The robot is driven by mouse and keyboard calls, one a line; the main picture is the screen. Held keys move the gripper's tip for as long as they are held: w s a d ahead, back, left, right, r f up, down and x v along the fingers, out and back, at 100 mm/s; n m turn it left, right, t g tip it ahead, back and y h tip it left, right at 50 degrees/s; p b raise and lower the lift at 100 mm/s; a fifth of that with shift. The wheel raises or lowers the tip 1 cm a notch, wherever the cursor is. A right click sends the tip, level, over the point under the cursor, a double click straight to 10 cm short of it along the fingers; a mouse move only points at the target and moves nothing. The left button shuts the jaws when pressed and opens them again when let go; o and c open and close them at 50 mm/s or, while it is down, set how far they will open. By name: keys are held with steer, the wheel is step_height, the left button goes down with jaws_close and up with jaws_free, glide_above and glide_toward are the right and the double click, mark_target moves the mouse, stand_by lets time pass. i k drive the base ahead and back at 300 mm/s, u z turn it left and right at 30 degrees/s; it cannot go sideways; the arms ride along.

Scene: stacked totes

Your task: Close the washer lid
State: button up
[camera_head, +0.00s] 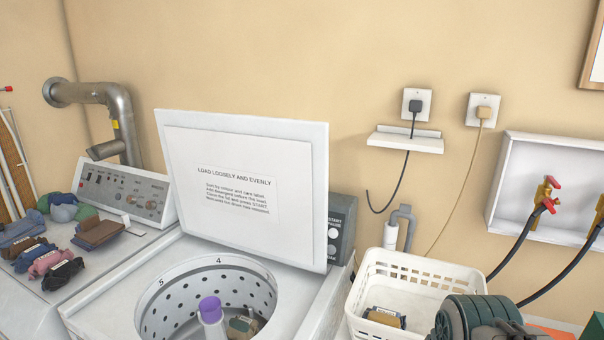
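The white washer lid (247,192) stands raised, tilted back a little toward the wall, with its printed inner face toward me. Below it is the open top of the washer (98,308), with the round perforated drum (255,285) exposed. A white bottle-like thing with a purple cap (210,308) stands up at the drum opening, and a small greenish-brown item (241,327) shows beside it. The lower front of the washer is cut off by the picture edge. My gripper is not in view.
Left of the washer, folded clothes (58,262) lie on a second machine with a control panel (125,192). A white basket (408,278) stands to the right. A dark green ribbed object (472,316) is in front of it. Hoses and red-handled valves (548,190) are at the right wall.

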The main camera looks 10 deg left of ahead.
mark_target(255, 184)
steer(key=u, duration=0.25)
steer(key=k, duration=0.15)
steer(key=u, duration=0.65)
